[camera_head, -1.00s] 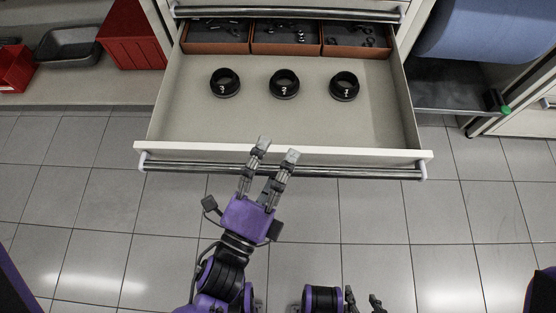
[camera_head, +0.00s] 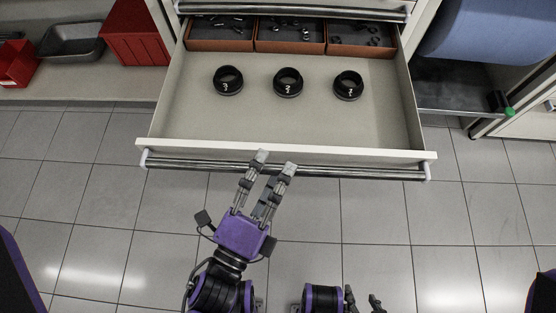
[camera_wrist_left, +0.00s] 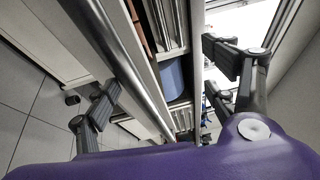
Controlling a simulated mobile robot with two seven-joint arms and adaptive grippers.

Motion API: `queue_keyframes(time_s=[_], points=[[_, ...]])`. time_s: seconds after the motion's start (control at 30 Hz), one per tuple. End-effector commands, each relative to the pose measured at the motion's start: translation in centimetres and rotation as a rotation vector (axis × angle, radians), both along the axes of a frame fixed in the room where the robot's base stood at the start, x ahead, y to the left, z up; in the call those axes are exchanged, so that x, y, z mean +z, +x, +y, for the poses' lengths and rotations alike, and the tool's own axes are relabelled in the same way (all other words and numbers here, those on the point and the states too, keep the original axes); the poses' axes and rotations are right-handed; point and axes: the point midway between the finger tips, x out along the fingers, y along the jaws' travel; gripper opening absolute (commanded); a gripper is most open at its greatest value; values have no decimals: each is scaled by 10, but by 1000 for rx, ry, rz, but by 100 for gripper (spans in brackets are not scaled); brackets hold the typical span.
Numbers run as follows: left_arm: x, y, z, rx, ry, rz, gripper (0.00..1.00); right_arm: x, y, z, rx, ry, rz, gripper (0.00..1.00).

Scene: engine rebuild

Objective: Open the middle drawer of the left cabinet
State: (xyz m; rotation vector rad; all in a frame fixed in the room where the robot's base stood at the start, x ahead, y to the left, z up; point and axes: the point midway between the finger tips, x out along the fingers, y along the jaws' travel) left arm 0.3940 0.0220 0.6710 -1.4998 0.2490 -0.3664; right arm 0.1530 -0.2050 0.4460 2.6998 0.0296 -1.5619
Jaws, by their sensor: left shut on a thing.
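The middle drawer (camera_head: 290,125) is pulled out towards me, with its pale interior open to view. Its grey bar handle (camera_head: 370,172) runs along the front and also shows in the left wrist view (camera_wrist_left: 128,60). My left gripper (camera_head: 276,162) is at the handle, left of its middle. Its two fingers are either side of the bar, shut on it; the exact contact is hard to see. In the left wrist view, the fingers (camera_wrist_left: 165,85) look widely spread. My right gripper (camera_head: 363,301) is at the bottom edge, partly cut off, with fingers apart and empty.
Three black numbered rings (camera_head: 288,82) stand in the drawer, before orange-brown trays (camera_head: 290,38) of small parts. Another drawer handle (camera_head: 300,14) is above. A red box (camera_head: 136,32) and grey tray (camera_head: 72,42) are at left, a blue roll (camera_head: 485,35) at right.

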Motion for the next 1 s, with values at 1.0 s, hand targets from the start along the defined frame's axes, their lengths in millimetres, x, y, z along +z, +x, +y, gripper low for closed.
queue_keyframes(time_s=[1.0], points=[[2,-51,20,-6,-11,-27,39,-5,-2,-1,-1,-1,5,40]])
